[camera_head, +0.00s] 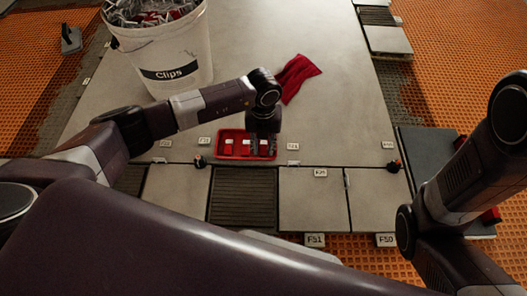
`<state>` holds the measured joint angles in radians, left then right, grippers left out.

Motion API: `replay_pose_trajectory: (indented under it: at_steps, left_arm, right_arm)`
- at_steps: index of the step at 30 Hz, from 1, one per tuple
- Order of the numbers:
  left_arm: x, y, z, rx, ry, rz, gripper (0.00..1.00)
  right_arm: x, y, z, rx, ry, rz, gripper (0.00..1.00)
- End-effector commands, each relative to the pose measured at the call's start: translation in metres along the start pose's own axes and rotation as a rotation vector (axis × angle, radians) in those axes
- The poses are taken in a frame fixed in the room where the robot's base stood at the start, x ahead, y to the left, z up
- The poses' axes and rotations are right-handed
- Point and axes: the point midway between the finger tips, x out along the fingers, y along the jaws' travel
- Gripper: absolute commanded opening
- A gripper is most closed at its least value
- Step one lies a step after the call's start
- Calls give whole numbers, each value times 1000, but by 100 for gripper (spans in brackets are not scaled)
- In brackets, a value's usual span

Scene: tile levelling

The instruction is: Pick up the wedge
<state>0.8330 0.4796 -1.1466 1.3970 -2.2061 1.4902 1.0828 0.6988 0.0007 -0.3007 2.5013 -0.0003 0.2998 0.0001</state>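A red tray (220,151) sits on the large grey tile near the middle of the camera_head view. Small red wedges with white patches lie in it, and one wedge (229,147) shows left of my gripper. My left gripper (263,149) points down over the right part of the tray. Its dark fingers are apart, with another red and white wedge (264,143) showing between them. I cannot tell whether the fingers touch it. My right arm comes in at the right edge, and its gripper is not visible.
A white bucket (183,52) labelled Clips stands behind my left forearm. A red cloth (297,76) lies on the large tile (335,110). Small labelled tags and orange-red clips stand along the tile joints. A trowel-like tool (71,39) lies at upper left.

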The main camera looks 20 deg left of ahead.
Motion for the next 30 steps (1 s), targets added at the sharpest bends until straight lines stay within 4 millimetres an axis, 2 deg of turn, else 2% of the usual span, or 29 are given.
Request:
replay_pose_trajectory:
  at_steps: [6, 12, 23, 30]
  left_arm:
    - [0, 0, 0, 0, -1, -1, 25]
    - [0, 0, 0, 0, -1, -1, 4]
    - [-3, -1, 0, 1, -1, -1, 4]
    - [-27, -1, 1, 2, -3, -2, 4]
  right_arm:
    - [0, 0, 0, 0, 0, 0, 40]
    - [0, 0, 0, 0, 0, 0, 40]
    - [2, 1, 1, -1, 0, 0, 40]
    - [18, 4, 7, -1, 0, 0, 40]
